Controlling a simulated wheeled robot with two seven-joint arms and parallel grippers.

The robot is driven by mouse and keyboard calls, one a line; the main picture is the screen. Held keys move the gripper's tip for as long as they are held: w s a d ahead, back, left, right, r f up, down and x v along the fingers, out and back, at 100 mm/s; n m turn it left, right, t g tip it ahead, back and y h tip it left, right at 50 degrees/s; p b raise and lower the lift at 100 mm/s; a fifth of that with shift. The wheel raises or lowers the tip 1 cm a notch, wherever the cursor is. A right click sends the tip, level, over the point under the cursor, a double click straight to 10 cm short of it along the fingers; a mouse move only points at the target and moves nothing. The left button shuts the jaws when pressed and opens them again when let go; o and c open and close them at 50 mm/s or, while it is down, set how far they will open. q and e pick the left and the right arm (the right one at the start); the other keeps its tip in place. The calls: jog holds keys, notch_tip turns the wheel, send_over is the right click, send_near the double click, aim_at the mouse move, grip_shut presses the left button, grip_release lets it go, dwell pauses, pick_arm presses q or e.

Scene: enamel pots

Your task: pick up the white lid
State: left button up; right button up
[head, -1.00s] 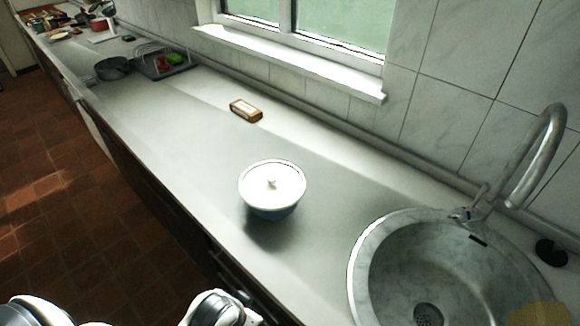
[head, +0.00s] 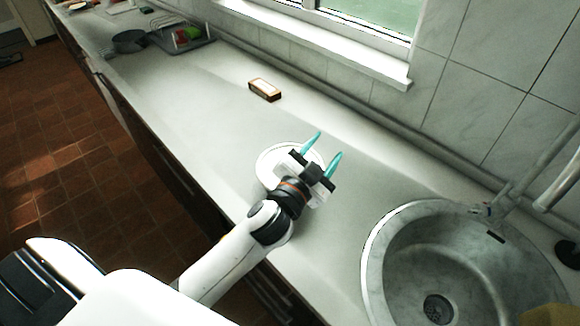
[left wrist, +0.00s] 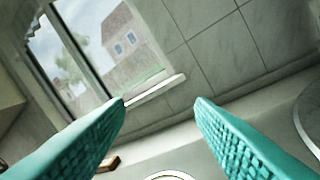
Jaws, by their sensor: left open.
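The white lid (head: 268,163) lies on a pot on the counter, in the middle of the head view. A pale round rim (left wrist: 170,175) shows at the bottom of that view, below and between the fingers. The lid's knob is hidden. My right gripper is not in view.
A round sink (head: 400,215) with a tap is at the right. A brown-and-white box (head: 265,90) lies behind the pot near the wall. A dark pan (head: 130,41) and a dish rack (head: 185,38) stand far left. The counter between is clear.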

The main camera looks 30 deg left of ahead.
pick_arm(q)
jog(key=d+r+m+g+h, duration=0.45)
jog(key=d+m+h, duration=0.25)
jog(key=m+h, duration=0.3)
jog(key=d+r+m+g+h, duration=0.45)
jog(key=d+m+h, duration=0.25)
jog(key=m, duration=0.5)
notch_tip(320, 180, down, 7)
jog(key=w+a+m+g+y, duration=0.2)
jog(key=m+g+y, duration=0.4)
jog(key=m+g, duration=0.2)
jog(key=w+a+n+g+y, duration=0.25)
jog(key=a+y, duration=1.05)
jog(key=a, duration=0.9)
jog(key=shift+n+t, duration=0.35)
jog(key=shift+n, duration=0.1)
notch_tip(320, 180, down, 6)
jog(key=shift+a+f+p, duration=0.1)
jog(key=shift+f+p, duration=0.1)
jog(key=shift+p, duration=1)
jog(key=f+p, duration=0.1)
jog(key=f, duration=0.2)
jog(key=f+p, duration=0.1)
jog(key=f, duration=0.1)
jog(key=shift+s+d+p, duration=0.25)
jog(key=shift+s+p, duration=0.05)
jog(key=shift+s, duration=0.05)
jog(key=shift+f, duration=0.15)
jog(key=c, duration=1.1)
